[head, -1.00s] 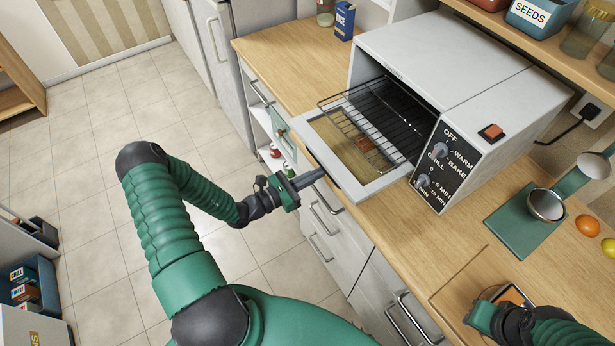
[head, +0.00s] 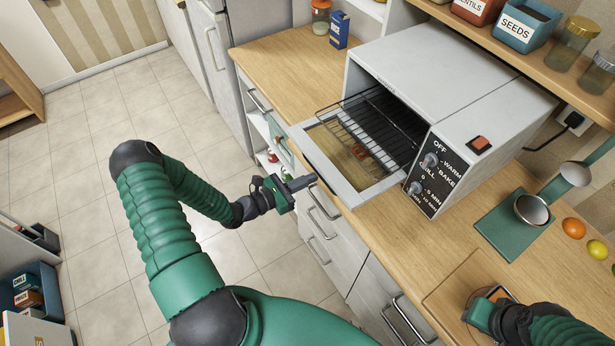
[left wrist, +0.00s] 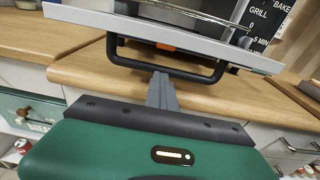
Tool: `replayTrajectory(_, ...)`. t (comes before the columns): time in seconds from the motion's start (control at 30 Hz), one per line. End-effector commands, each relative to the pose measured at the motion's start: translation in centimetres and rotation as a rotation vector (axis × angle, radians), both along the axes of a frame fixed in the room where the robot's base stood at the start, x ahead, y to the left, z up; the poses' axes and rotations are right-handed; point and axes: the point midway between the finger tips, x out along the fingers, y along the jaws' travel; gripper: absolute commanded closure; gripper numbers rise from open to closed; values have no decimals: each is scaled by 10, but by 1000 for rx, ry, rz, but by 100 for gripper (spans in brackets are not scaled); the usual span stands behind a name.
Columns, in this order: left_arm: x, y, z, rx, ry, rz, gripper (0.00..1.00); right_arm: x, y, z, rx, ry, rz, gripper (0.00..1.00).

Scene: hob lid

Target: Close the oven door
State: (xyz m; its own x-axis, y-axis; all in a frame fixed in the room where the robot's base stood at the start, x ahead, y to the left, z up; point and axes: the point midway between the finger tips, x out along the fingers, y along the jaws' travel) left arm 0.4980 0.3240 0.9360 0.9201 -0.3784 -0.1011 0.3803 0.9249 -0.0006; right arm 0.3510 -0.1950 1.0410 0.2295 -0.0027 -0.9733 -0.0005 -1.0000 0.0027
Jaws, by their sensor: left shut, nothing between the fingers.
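The grey toaster oven (head: 440,60) stands on the wooden counter. Its door (head: 350,172) is folded down and open, about level, with a glass pane in a light frame. In the left wrist view the door's edge (left wrist: 165,32) crosses the top, and a black bar handle (left wrist: 200,77) hangs below it. My left gripper (head: 314,178) is shut and empty, just off the door's front edge. In the left wrist view its fingertips (left wrist: 160,76) are at the handle's bar; I cannot tell whether they touch. My right gripper (head: 478,316) is at the lower right, its fingers largely hidden.
A wire rack (head: 375,125) sticks out of the oven above the door. A wooden board (head: 450,285) lies near my right gripper. Drawers with handles are below the counter.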

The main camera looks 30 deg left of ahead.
Motion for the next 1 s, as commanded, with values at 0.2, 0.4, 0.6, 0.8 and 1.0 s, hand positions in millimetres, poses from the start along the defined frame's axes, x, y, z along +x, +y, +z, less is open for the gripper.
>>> replayTrajectory(0.2,-1,-3,20,18,46,-6,100,0,0,26,0,0,0,75)
replayTrajectory(0.4,-2,-2,30,37,90,-5,100,0,0,44,0,0,0,75)
replayTrajectory(0.6,-3,1,41,58,139,-4,100,0,0,63,0,0,0,75)
replayTrajectory(0.8,-3,1,45,70,174,-3,100,0,0,71,0,0,0,75)
replayTrajectory(1.0,-3,1,43,70,173,-2,100,0,0,69,0,0,0,75)
